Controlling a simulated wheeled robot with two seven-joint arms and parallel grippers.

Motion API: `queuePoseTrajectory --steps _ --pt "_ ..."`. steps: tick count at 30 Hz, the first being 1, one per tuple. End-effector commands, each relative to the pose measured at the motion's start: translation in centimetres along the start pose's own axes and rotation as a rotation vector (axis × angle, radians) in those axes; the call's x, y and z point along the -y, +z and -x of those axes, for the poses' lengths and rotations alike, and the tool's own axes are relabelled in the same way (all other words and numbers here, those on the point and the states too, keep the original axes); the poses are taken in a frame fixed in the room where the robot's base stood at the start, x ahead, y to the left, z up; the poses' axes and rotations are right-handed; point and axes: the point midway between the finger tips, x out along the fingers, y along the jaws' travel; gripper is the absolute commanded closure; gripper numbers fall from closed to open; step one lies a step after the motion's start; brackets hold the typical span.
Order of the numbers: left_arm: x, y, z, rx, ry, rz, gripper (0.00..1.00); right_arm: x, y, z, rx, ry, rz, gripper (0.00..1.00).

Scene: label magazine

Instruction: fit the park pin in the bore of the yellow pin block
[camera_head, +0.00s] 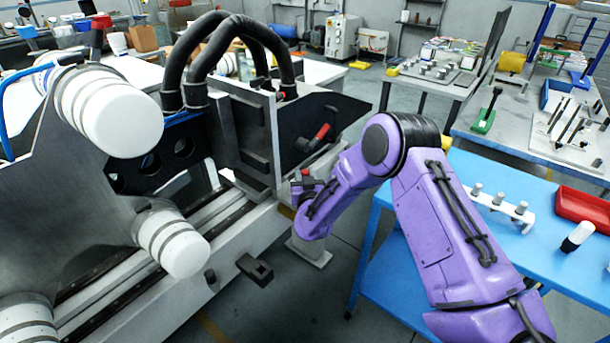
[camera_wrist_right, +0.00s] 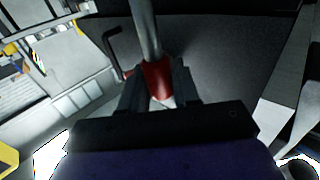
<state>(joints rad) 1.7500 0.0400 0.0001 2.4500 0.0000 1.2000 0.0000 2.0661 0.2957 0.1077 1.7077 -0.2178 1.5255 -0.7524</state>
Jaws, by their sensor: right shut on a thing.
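My right gripper (camera_head: 306,180) is at the end of the purple arm, in front of the grey machine's dark side plate. In the right wrist view my right gripper (camera_wrist_right: 160,88) is shut on the red grip of the park pin (camera_wrist_right: 157,76). Its grey metal shaft (camera_wrist_right: 147,30) runs away from the fingers toward the top of the picture. In the head view a bit of red, probably the pin's grip (camera_head: 305,171), shows at the fingers. I cannot make out the yellow pin block or its bore with certainty. My left gripper is not in view.
A red-handled lever (camera_head: 321,132) sits on the machine (camera_head: 236,215) just above the right gripper. A blue table (camera_head: 400,264) with a white rack (camera_head: 510,211) and a red tray (camera_head: 583,208) stands at the right. Grey floor shows between machine and table.

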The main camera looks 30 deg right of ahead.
Motion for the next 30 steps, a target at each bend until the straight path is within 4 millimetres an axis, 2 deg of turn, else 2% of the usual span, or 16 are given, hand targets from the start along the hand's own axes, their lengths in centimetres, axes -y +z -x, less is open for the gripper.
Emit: queuePoseTrajectory --steps 30 --pt "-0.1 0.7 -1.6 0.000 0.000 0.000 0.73 0.0 2.1 0.0 0.000 0.001 -0.001 0.99"
